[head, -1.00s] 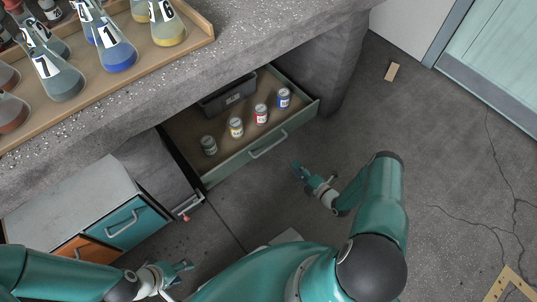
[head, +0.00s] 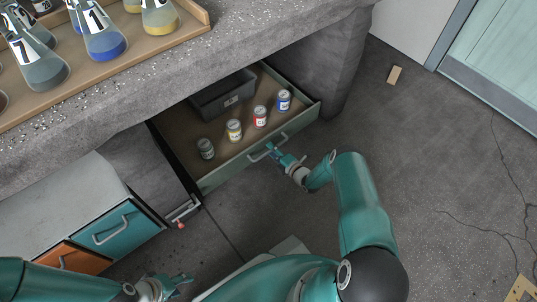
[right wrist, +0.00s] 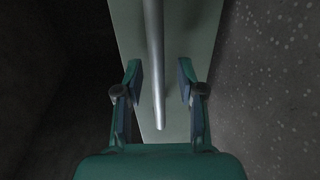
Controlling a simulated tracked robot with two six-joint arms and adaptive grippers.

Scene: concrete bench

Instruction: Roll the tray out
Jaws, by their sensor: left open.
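The tray, a green-fronted drawer (head: 226,174) under the concrete bench, stands partly out. Its front panel (right wrist: 190,30) and its light metal bar handle (right wrist: 154,65) fill the middle of the right wrist view. The handle (head: 258,155) is partly covered by my right gripper (head: 274,152) in the head view. In the right wrist view my right gripper (right wrist: 159,80) is open, one finger on each side of the handle, with gaps visible. My left gripper (head: 184,280) is open and empty at the bottom of the head view, away from the tray.
In the tray are a dark bin (head: 222,97) and several small cans (head: 234,130). Left stands a cabinet with a teal drawer (head: 118,230) and an orange one (head: 75,259). Flasks (head: 103,38) stand on the bench above. The floor right of the tray is mostly clear.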

